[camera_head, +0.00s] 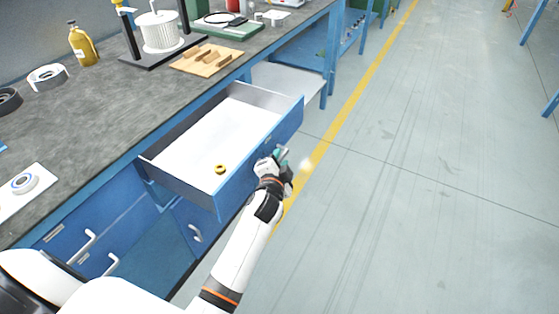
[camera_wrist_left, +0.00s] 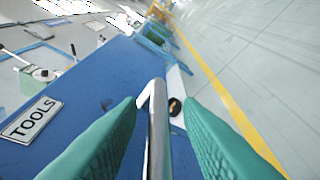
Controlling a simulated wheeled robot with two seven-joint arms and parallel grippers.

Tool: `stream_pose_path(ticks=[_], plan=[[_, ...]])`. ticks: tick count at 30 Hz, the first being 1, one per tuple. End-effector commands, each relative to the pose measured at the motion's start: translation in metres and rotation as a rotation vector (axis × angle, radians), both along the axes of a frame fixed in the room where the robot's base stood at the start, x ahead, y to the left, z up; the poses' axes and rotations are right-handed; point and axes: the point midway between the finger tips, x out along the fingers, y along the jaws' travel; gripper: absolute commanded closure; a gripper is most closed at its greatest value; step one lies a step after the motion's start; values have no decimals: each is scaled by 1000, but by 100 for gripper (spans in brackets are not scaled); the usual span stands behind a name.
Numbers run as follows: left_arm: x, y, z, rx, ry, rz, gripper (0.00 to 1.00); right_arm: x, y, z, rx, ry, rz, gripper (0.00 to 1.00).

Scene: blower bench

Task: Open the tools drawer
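The tools drawer (camera_head: 240,185) stands well out from the bench in the head view. Its pale floor is nearly bare, with a small yellow ring (camera_head: 221,169) on it. A label reading TOOLS (camera_wrist_left: 32,120) is on its blue front in the left wrist view. My left gripper (camera_head: 282,156) is at the drawer front. Its teal fingers (camera_wrist_left: 160,105) stand on either side of the metal bar handle (camera_wrist_left: 158,140), with gaps showing, so it looks open around the handle. In the head view the gripper mostly hides the handle. My right gripper is not in view.
The bench top (camera_head: 100,110) holds a yellow bottle (camera_head: 83,46), a white ribbed cylinder on a black stand (camera_head: 160,32) and a wooden block tray (camera_head: 205,59). Other blue drawers (camera_head: 95,225) are shut below. The floor (camera_head: 420,180) to the right is clear.

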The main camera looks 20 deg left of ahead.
Motion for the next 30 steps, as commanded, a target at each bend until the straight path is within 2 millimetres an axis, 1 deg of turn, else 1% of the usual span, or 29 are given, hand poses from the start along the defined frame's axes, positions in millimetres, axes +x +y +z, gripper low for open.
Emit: stream_pose_path(ticks=[5, 8, 10, 12, 18, 21, 25, 30], plan=[[-2, 0, 1, 0, 0, 0, 67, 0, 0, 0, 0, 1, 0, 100], [-10, -3, 3, 0, 0, 0, 67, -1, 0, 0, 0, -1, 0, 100], [-21, -5, 5, -1, 1, 0, 67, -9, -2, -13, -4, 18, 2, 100], [-34, -9, 8, -1, 1, 1, 67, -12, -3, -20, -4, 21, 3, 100], [-76, -20, 18, -2, 2, 0, 67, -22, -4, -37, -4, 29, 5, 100], [-92, -23, 21, -1, 2, 1, 67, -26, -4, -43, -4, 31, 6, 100], [-107, -28, 24, -2, 2, 0, 67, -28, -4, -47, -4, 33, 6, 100], [-114, -29, 26, 0, 0, 0, 67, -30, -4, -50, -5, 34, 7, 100]])
